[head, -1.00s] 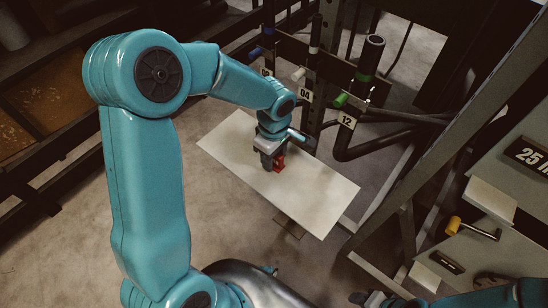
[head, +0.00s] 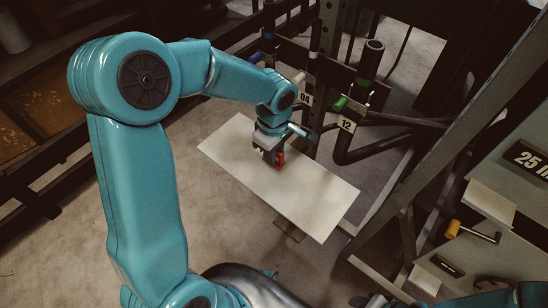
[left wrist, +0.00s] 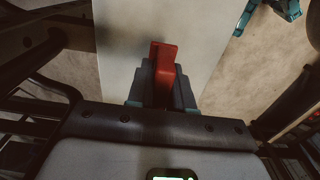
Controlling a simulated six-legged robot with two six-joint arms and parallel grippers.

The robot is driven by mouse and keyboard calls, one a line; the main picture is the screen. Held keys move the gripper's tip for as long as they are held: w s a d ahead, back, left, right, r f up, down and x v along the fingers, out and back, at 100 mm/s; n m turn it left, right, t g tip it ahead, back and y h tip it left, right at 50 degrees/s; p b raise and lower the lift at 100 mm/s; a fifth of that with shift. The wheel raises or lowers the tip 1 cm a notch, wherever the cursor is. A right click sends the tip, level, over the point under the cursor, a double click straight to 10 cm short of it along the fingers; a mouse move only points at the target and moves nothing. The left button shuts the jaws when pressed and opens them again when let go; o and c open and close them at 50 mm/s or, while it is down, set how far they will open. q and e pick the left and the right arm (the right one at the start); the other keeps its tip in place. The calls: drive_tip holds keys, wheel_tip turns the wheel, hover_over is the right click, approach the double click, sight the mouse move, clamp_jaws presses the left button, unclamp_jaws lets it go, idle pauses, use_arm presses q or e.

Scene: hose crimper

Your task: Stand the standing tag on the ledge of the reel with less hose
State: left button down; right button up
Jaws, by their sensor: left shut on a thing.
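The red standing tag (head: 280,161) is between the fingers of my left gripper (head: 270,154), above the pale board. In the left wrist view the tag (left wrist: 164,58) sticks out past the fingertips of my left gripper (left wrist: 162,84), which is shut on it. I cannot tell whether the tag touches the board. At the right edge of the head view, a grey panel has pale ledges, one at the upper part (head: 490,199). The hose amounts on the reels are not clear. Part of my right gripper (head: 372,301) shows dark at the bottom edge; its jaws are unclear.
The pale board (head: 325,205) has bare room right of the gripper. A slanted metal beam (head: 440,140) crosses before the right panel, which bears a yellow-handled crank (head: 454,229).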

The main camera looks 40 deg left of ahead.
use_arm(q)
wheel_tip(320, 180, up, 17)
drive_tip(key=p, duration=0.1)
drive_tip(key=shift+p, duration=0.3)
drive_tip(key=shift+s+f, duration=0.1)
drive_tip(key=shift+f, duration=0.05)
